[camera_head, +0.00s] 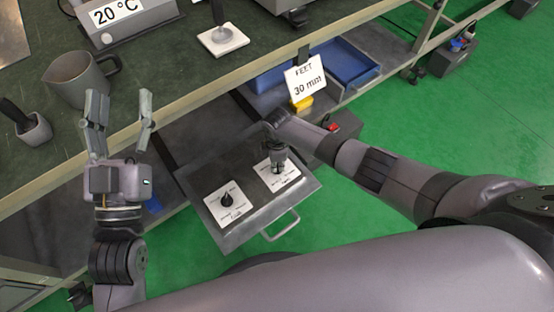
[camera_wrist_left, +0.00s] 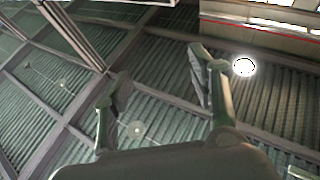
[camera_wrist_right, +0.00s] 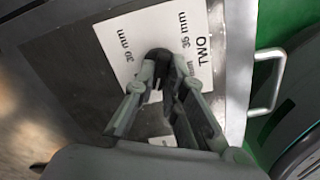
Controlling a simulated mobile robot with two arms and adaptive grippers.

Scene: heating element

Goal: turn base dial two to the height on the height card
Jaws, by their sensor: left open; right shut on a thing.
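The height card (camera_head: 304,75) reads "FEET 30 mm" and hangs at the bench's front edge. Base dial two is a black knob (camera_wrist_right: 158,56) on a white plate (camera_wrist_right: 110,27) marked "TWO" with mm values around it. The plate also shows in the head view (camera_head: 290,181), on the right of an open metal drawer. My right gripper (camera_wrist_right: 163,82) points down and is shut on the knob, hiding part of the plate. The knob's pointer direction cannot be told. My left gripper (camera_head: 121,103) is open and empty, raised at the left before the bench.
A second dial (camera_head: 228,199) on its own plate sits left in the drawer, whose handle (camera_head: 283,226) faces front. On the bench stand a grey jug (camera_head: 80,78), a small cup (camera_head: 33,130) and a "20 °C" display (camera_head: 112,14). Blue bins (camera_head: 350,66) lie on the lower shelf.

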